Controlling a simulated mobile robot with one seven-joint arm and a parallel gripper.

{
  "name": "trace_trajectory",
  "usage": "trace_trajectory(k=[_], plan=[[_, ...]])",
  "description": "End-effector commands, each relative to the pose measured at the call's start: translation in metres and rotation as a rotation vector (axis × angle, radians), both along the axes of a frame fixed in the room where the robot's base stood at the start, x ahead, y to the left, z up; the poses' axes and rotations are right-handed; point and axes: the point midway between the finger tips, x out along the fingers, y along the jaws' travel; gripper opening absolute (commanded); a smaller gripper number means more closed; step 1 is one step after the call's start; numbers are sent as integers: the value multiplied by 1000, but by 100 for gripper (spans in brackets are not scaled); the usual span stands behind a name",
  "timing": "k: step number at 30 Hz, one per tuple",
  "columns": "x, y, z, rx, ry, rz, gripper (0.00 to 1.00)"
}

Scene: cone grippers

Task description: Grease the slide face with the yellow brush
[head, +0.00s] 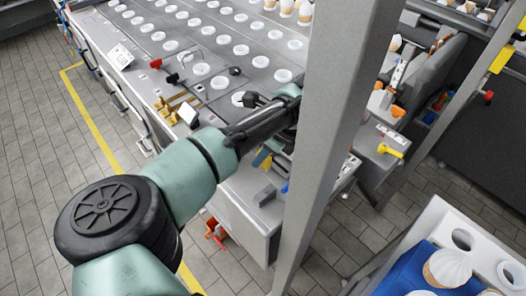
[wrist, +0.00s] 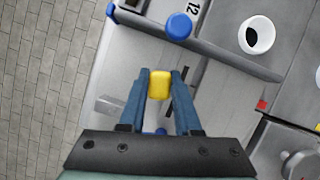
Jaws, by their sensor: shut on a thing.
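My gripper (wrist: 160,80) has two blue fingers shut on a yellow piece, taken to be the yellow brush (wrist: 159,86). Only its blunt yellow end shows between the fingertips in the wrist view; its bristles are hidden. In the head view, a small patch of blue and yellow (head: 262,158) shows below my forearm, beside the grey post, and most of the gripper is hidden. The held piece is over a light grey machine surface (wrist: 205,75). I cannot tell which surface is the slide face, or whether the brush touches anything.
A grey post (head: 323,130) stands just right of my forearm. A grey block (head: 265,195) lies on the machine's end ledge. A yellow T-shaped piece (head: 390,151) lies right of the post.

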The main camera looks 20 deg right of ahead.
Motion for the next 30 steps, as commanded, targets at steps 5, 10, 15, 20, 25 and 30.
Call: trace_trajectory(k=[5, 10, 15, 20, 25, 30], plan=[[0, 0, -4, 0, 0, 0, 0], [0, 0, -8, 0, 0, 0, 0], [0, 0, -11, 0, 0, 0, 0], [-1, 0, -11, 0, 0, 0, 0], [-9, -3, -8, 1, 3, -2, 0], [-24, -9, -7, -1, 3, -3, 0]])
